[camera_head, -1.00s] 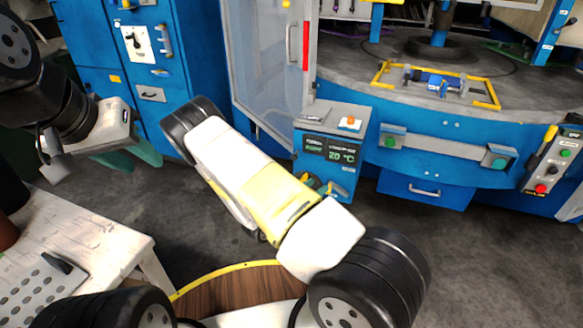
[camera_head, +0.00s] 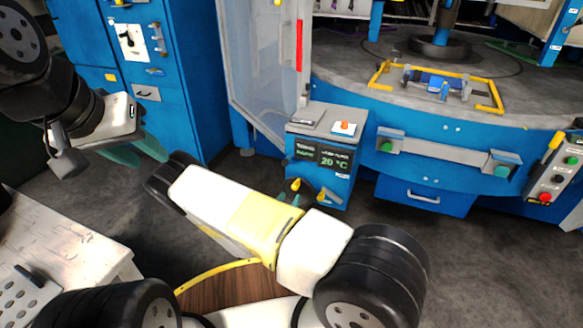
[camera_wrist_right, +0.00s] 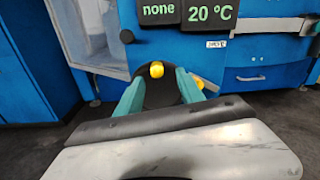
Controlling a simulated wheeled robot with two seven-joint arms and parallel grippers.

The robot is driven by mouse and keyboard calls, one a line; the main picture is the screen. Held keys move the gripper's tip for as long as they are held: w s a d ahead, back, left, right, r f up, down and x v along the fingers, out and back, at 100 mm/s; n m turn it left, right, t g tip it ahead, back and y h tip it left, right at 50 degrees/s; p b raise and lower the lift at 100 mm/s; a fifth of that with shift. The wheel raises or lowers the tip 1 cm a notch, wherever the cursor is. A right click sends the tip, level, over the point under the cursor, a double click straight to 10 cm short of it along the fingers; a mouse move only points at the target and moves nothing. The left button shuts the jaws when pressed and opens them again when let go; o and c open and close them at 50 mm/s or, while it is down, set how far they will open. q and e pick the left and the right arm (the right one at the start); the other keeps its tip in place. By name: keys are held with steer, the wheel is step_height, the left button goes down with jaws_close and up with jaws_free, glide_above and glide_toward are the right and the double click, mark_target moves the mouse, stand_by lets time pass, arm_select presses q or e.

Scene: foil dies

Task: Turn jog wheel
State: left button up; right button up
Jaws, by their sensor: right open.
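The jog wheel, a dark disc (camera_wrist_right: 160,92) with a yellow knob (camera_wrist_right: 157,69) at its top, is on the front of the blue control box (camera_wrist_right: 270,12). My right gripper (camera_wrist_right: 159,88) is open, with its teal fingers on either side of the wheel in the wrist view. Contact cannot be told. In the head view the control box (camera_head: 315,185) stands at the centre, with the yellow knob (camera_head: 296,184) below its display (camera_head: 322,158). My right arm partly hides the wheel there. My left gripper (camera_head: 136,151) is open and empty at the left, far from the box.
A blue cabinet (camera_head: 192,75) and a clear door panel (camera_head: 262,70) stand left of the box. A rotary table (camera_head: 345,72) with a yellow-framed fixture is behind right. A button panel (camera_head: 560,170) is at far right. A white table (camera_head: 70,240) is at lower left.

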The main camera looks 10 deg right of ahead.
mark_target(294, 189)
steer(key=shift+y, duration=0.3)
steer(key=x, duration=0.8)
steer(key=shift+w+a+f, duration=0.15)
steer(key=shift+w, duration=0.05)
jaws_close()
stand_by(0.9)
